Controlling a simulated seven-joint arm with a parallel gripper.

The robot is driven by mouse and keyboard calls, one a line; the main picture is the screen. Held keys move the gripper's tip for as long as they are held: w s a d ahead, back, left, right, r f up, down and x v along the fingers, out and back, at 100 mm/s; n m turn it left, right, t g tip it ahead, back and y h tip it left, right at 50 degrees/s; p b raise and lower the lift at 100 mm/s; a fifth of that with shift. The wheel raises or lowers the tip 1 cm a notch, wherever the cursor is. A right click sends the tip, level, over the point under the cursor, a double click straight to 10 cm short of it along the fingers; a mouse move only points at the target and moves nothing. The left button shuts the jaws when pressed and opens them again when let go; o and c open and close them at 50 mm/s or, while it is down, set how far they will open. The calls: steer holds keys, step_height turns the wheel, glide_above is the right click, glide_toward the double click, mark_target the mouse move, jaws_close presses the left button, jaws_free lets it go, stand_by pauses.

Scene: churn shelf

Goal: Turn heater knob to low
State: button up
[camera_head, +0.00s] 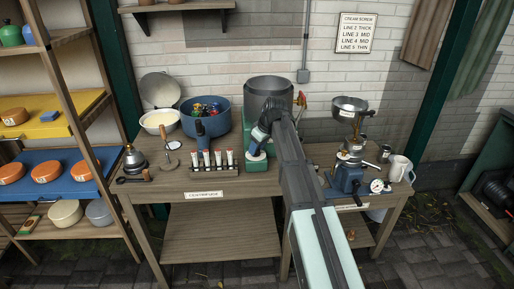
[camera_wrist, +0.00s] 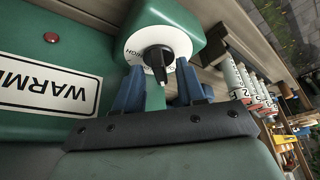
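The heater is a green box with a white round dial (camera_wrist: 178,40) and a black knob (camera_wrist: 157,57) at the dial's centre. The word HIGH is readable on the dial's left side in the wrist view; which mark the knob points to I cannot tell. My gripper (camera_wrist: 160,78) is open, with its two blue fingers apart on either side of the knob's lower end; contact is not clear. In the head view the green heater (camera_head: 256,163) is partly hidden by my gripper (camera_head: 258,146), which reaches down in front of it.
A metal pot (camera_head: 268,91) stands behind my gripper. A rack of tubes (camera_head: 214,165) is close to its left, with a blue bowl (camera_head: 206,117) behind. A separator-like machine (camera_head: 350,165) stands right of my arm. A WARM label (camera_wrist: 45,88) is on the green surface.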

steer(key=shift+f, duration=0.2)
steer(key=shift+c, duration=0.3)
jaws_close()
